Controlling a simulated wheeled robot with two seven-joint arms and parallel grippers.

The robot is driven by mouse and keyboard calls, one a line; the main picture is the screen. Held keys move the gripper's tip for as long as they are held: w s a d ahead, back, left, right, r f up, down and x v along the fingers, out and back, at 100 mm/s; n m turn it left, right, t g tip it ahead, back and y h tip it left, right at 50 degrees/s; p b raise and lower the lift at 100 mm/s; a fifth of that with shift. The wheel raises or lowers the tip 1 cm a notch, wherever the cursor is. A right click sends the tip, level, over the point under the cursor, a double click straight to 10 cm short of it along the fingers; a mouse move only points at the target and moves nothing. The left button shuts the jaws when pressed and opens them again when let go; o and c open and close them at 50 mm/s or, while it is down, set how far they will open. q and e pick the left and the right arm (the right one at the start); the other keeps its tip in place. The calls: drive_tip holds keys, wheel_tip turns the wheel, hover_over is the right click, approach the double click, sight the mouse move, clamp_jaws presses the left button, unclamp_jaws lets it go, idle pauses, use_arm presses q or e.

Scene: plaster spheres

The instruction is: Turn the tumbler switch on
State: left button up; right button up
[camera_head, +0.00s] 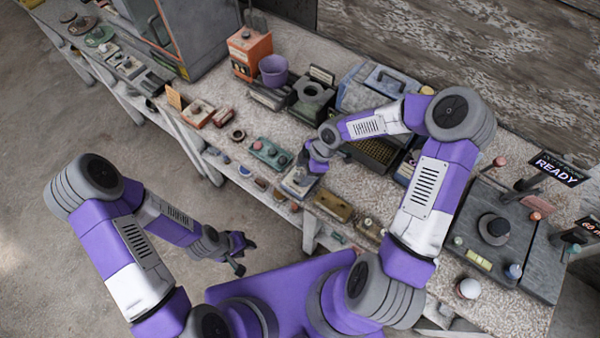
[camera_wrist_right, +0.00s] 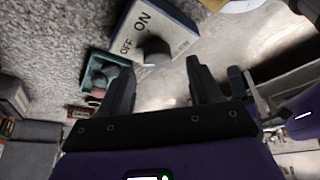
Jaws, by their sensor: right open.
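The tumbler switch (camera_wrist_right: 152,42) is a small grey-white box with a blue side and a dark rounded lever. OFF and ON are printed on its face. In the head view the switch (camera_head: 298,186) sits near the table's front edge, partly hidden by my right gripper (camera_head: 306,172). In the wrist view my right gripper (camera_wrist_right: 160,88) is open and empty, and the lever lies just beyond the gap between its fingertips. I cannot tell which way the lever is tilted. My left gripper (camera_head: 243,254) hangs in front of the table, apart from everything, its fingers spread.
A green box with a red button (camera_head: 270,152) stands left of the switch; a brown box (camera_head: 333,205) is to its right. A dark vent box (camera_head: 372,155) and a grey ring-topped block (camera_head: 313,95) stand behind. A dark panel (camera_head: 500,235) fills the right side.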

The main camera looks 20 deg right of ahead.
sight(299, 176)
drive_tip(key=shift+x, duration=1.55)
drive_tip(key=shift+w, duration=0.1)
drive_tip(key=c, duration=1)
